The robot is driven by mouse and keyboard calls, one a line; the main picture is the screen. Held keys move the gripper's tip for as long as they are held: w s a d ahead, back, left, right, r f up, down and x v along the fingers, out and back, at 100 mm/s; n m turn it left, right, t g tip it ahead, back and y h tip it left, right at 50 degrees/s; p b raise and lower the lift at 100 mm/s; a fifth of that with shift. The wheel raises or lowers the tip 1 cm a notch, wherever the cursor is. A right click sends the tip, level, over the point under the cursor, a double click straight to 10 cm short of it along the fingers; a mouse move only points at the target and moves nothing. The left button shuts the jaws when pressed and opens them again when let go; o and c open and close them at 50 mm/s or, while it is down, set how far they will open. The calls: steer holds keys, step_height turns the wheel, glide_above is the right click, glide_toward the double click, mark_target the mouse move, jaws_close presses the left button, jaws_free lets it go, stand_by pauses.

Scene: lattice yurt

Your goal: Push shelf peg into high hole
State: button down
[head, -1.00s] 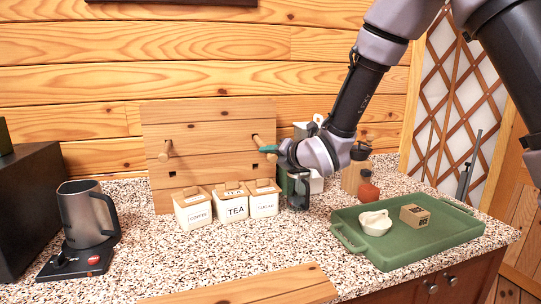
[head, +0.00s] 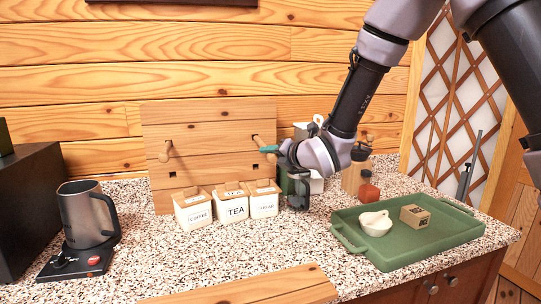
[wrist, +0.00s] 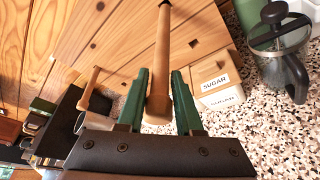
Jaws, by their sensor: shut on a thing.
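A light wooden board (head: 213,122) stands upright against the log wall, with dark square holes in its lower part. One shelf peg (head: 163,153) sticks out of its left side. The other shelf peg (head: 256,140) is at the upper right of the board, with its far end at the board face. My gripper (head: 268,149) is shut on this right peg. In the wrist view the peg (wrist: 162,60) runs between the green fingers of my gripper (wrist: 160,98). How deep the peg sits, and the hole at its far end, cannot be seen.
Coffee, tea and sugar boxes (head: 231,207) stand below the board. A French press (head: 299,190) is just under my gripper. A kettle (head: 87,215) stands at left. A green tray (head: 405,246) with a bowl and a small box is at right.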

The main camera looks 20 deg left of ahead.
steer(key=shift+w+a, duration=0.75)
steer(key=shift+w, duration=0.45)
steer(key=shift+w+a, duration=0.7)
steer(key=shift+w, duration=0.55)
steer(key=shift+w+a, duration=0.75)
steer(key=shift+w, duration=0.45)
steer(key=c, duration=0.5)
jaws_free()
steer(key=v, duration=1)
steer(key=shift+s+d, duration=0.25)
steer(key=shift+r, duration=0.15)
